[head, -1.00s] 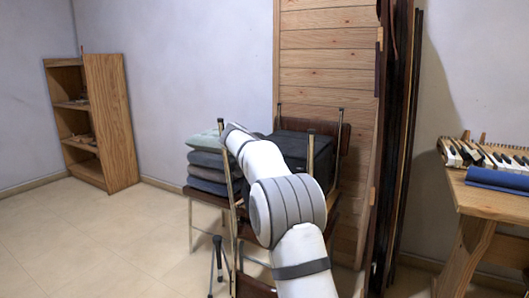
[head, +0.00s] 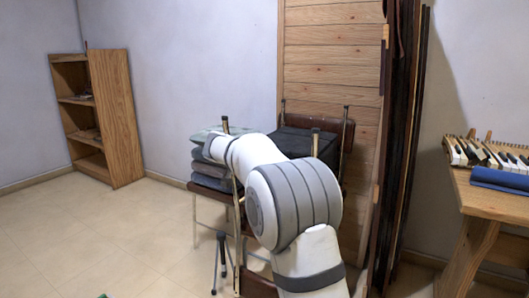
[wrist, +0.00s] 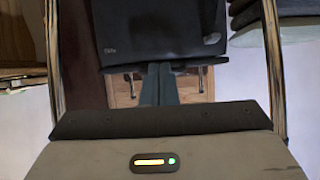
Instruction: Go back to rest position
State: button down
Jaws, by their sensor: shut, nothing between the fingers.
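My gripper (wrist: 159,84) shows in the wrist view with its two grey fingers together and nothing between them. Its fingers point toward a dark box-like thing (wrist: 155,30) at the top of that view. In the head view my white and grey arm reaches out over the chairs, and my gripper is hidden there. The piano keys (head: 487,153), white and black, lie on a wooden table (head: 480,200) at the right, well apart from my arm.
Metal chair rods (wrist: 274,70) flank my gripper in the wrist view. A wooden shelf (head: 120,118) stands at the back left.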

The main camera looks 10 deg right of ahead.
jog(key=s+d+r+n+g+y+p, duration=0.1)
jog(key=s+r+n+g+y+p, duration=0.1)
jog(key=s+r+p, duration=0.6)
jog(key=s+d+r+n+g+y+p, duration=0.15)
jog(key=s+r+p, duration=0.35)
jog(key=s+p, duration=0.65)
jog(key=s+a+r+n+g+y+p, duration=0.1)
jog(key=s+r+p, duration=0.1)
jog(key=s+p, duration=0.3)
jog(key=s+a+r+n+g+y+p, duration=0.1)
jog(key=s+p, duration=0.4)
jog(key=s, duration=0.7)
jog(key=s+a+r+n+g+y+p, duration=0.1)
jog(key=s+a+r+n+y+p, duration=0.2)
jog(key=s, duration=0.6)
jog(key=p, duration=0.2)
jog(key=shift+s+a+r+p, duration=0.2)
jog(key=shift+s+r+p, duration=0.1)
jog(key=shift+s+r, duration=0.1)
